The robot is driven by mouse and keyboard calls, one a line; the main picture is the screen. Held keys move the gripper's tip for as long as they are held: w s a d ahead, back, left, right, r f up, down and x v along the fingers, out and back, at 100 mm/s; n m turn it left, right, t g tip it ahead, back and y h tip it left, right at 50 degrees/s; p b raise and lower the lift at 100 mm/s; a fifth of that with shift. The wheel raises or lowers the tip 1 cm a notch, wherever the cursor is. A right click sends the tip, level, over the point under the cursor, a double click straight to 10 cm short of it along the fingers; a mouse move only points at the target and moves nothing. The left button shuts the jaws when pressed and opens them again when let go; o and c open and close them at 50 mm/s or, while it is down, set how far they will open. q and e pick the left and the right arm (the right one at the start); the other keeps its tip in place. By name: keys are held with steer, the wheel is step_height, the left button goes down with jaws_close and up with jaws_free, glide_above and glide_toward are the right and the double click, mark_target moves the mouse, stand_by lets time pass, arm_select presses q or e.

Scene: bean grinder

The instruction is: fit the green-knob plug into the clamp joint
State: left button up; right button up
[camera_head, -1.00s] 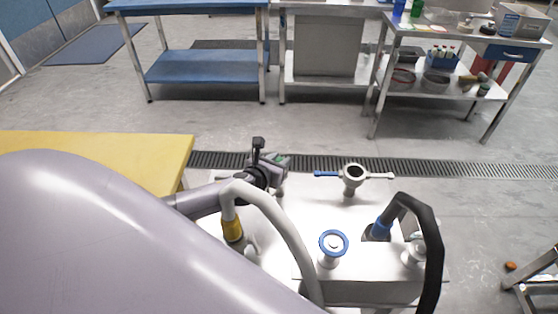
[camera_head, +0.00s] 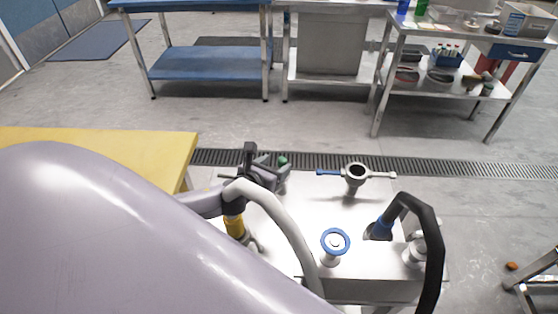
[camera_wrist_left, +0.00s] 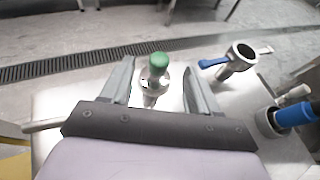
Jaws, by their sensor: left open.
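The green-knob plug has a green cap on a metal body; it stands on the metal bench and shows in the wrist view (camera_wrist_left: 158,64) and, partly hidden by my gripper, in the head view (camera_head: 283,160). My left gripper (camera_wrist_left: 160,82) is open, its two fingers on either side of the plug with a gap visible; it also shows in the head view (camera_head: 270,172). The clamp joint (camera_head: 356,174), an open metal ring with a blue handle and a bare handle, stands to the right of the plug; it also shows in the wrist view (camera_wrist_left: 238,58). My right gripper is not seen.
A blue handwheel (camera_head: 335,242), a black hose (camera_head: 436,240) with a blue collar and a grey hose (camera_head: 275,225) with a yellow collar (camera_head: 235,227) are at the front of the bench. A yellow table (camera_head: 100,145) stands left. Bench surface between plug and clamp is clear.

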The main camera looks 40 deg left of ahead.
arm_select(q)
steer(key=shift+v, duration=1.1)
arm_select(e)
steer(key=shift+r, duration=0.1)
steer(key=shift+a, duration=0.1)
